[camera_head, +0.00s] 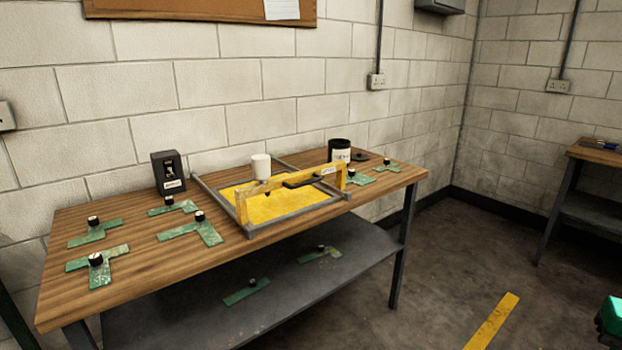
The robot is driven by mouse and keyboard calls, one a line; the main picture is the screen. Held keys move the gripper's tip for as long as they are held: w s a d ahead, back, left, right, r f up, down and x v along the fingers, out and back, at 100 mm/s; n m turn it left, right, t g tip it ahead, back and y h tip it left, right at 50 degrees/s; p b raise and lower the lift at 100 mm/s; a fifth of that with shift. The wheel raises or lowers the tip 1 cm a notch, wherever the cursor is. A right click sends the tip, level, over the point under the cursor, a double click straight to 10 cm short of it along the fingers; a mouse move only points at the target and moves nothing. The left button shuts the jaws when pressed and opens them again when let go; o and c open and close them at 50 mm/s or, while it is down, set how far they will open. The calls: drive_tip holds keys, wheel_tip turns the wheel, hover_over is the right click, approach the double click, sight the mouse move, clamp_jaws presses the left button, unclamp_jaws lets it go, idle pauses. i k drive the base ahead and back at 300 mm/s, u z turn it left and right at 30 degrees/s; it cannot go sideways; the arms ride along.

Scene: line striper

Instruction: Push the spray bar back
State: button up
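The spray bar (281,184) is a yellow beam on two yellow end posts. My gripper is not clearly in view.
Green T- and L-shaped plates with black knobs lie on the bench (130,255), with others on the lower shelf. A black box (168,172) and a black tin (340,150) stand near the wall. An unidentified green-and-black item (611,316) is cut off at the right edge.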

sight(260, 162)
drive_tip(key=z, duration=0.05)
drive_tip(key=i, duration=0.9)
drive_tip(key=z, duration=0.15)
